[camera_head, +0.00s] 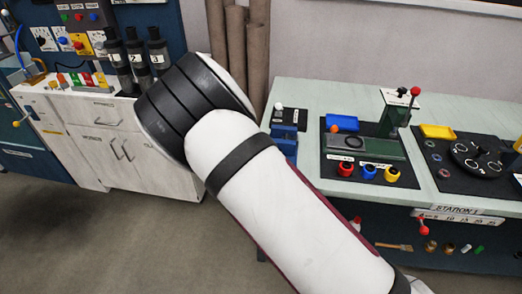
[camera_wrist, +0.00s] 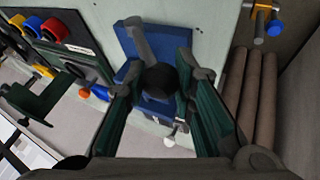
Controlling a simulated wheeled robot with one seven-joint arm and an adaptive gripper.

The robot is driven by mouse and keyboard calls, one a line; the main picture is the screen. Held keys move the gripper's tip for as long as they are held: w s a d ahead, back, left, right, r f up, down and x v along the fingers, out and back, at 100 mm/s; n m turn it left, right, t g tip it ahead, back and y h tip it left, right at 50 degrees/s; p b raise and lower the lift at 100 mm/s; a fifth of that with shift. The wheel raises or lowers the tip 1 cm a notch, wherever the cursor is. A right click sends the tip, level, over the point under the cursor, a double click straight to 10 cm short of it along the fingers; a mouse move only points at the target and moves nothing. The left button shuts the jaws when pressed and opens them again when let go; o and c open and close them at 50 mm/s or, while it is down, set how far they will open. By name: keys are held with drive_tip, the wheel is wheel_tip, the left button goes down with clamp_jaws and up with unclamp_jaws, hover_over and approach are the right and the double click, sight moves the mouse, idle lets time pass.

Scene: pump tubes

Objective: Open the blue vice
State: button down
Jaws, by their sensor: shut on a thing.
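The blue vice (camera_head: 284,140) stands at the left end of the pale green workbench, partly hidden behind my arm. In the wrist view the blue vice (camera_wrist: 127,73) lies straight ahead, with a grey lever (camera_wrist: 139,40) reaching to a dark round knob (camera_wrist: 160,79). My gripper (camera_wrist: 160,85) has its green-padded fingers on either side of this knob and is shut on it. The exact contact is hard to see. In the head view my gripper is hidden by my white arm.
A white-balled stick (camera_wrist: 169,141) stands close beside the vice. Brown pipes (camera_head: 258,55) stand against the wall behind. Open floor lies left of the bench.

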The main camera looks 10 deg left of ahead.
drive_tip(key=c, duration=1.3)
unclamp_jaws()
drive_tip(key=shift+s+a+f, duration=0.2)
drive_tip(key=shift+a+f, duration=0.05)
drive_tip(key=shift+f, duration=0.1)
drive_tip(key=shift+c, duration=0.2)
drive_tip(key=shift+d+r, duration=0.1)
drive_tip(key=v, duration=1.2)
drive_tip(key=shift+w+d+r, duration=0.1)
drive_tip(key=s+d+r+g+y, duration=0.2)
drive_tip(key=s+d+r, duration=0.3)
drive_tip(key=d+r, duration=0.5)
drive_tip(key=s+d+r+g+y, duration=0.1)
drive_tip(key=s+d+r+y, duration=0.35)
drive_tip(key=d, duration=0.95)
drive_tip(key=s+d+r+t, duration=0.1)
drive_tip(key=s+d, duration=0.2)
drive_tip(key=s, duration=0.5)
drive_tip(key=s+d+r, duration=0.2)
drive_tip(key=s+d, duration=0.1)
drive_tip(key=s, duration=0.5)
drive_tip(key=s+d+r+n+t, duration=0.1)
drive_tip(key=s+d, duration=0.3)
drive_tip(key=s, duration=0.4)
drive_tip(key=shift+r+t+h+p, duration=0.3)
drive_tip(key=shift+r+h, duration=0.05)
drive_tip(key=shift+h, duration=0.1)
